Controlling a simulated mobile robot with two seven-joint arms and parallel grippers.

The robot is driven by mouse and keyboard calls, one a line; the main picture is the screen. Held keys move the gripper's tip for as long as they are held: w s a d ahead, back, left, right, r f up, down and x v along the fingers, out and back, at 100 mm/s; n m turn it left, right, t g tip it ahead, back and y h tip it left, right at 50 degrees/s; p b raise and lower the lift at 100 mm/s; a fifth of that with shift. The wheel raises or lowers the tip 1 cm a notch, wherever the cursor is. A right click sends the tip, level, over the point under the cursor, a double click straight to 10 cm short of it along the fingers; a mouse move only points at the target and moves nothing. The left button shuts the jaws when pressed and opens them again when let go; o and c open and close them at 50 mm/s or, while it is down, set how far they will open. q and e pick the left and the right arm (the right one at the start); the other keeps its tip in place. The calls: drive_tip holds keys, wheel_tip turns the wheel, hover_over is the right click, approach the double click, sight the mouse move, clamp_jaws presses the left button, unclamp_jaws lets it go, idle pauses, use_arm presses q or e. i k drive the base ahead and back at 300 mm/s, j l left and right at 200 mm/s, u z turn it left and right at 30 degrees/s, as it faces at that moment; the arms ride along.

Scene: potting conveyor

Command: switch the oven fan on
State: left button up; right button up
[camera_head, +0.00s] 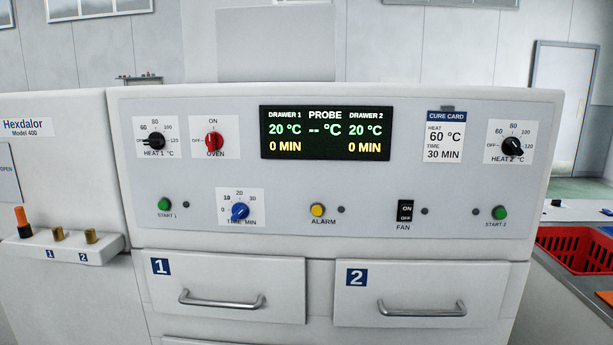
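The fan switch (405,211) is a black rocker in the lower right part of the oven's control panel (270,212). It is marked ON at the top and OFF at the bottom, with FAN printed below. Which half is pressed in is too small to tell. A small round lamp (425,211) just right of the switch is dark. Neither of my grippers shows in the head view, and nothing covers the switch.
The panel also has a red oven knob (214,142), a blue time knob (240,211), a yellow alarm button (318,210) and a lit display (325,133). Drawer handles (222,301) stick out below. A red crate (577,247) stands at right. Space before the panel looks clear.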

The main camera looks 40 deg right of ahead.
sight(405, 213)
drive_tip(key=z, duration=1.25)
